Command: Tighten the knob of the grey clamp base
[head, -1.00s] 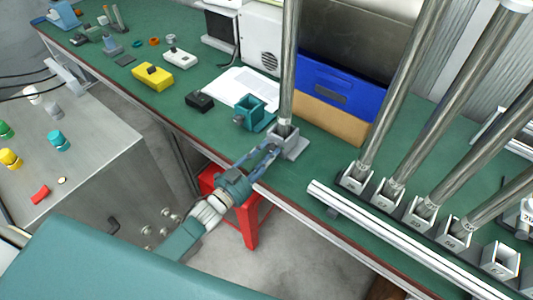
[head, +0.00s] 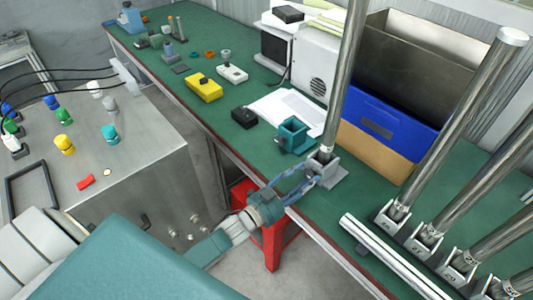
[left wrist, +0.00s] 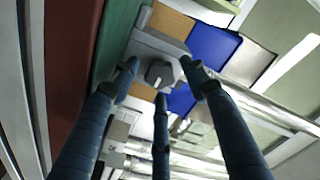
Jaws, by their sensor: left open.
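The grey clamp base (head: 334,176) stands near the front edge of the green bench, with a tall steel tube (head: 346,80) upright in it. Its grey knob (left wrist: 158,73) shows in the left wrist view, on the side facing my gripper. My left gripper (head: 310,180) reaches in from the front edge, level with the base. Its three blue-grey fingers are open, spread around the knob in the left wrist view (left wrist: 160,80); I cannot tell whether any touches it. In the head view the fingers hide the knob. My right gripper is not in view.
A teal clamp base (head: 292,137) stands just behind-left of the grey one. A blue bin (head: 385,123) is behind it. A row of grey bases with steel tubes (head: 450,130) stands at right. A red stool (head: 272,245) is below the bench edge.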

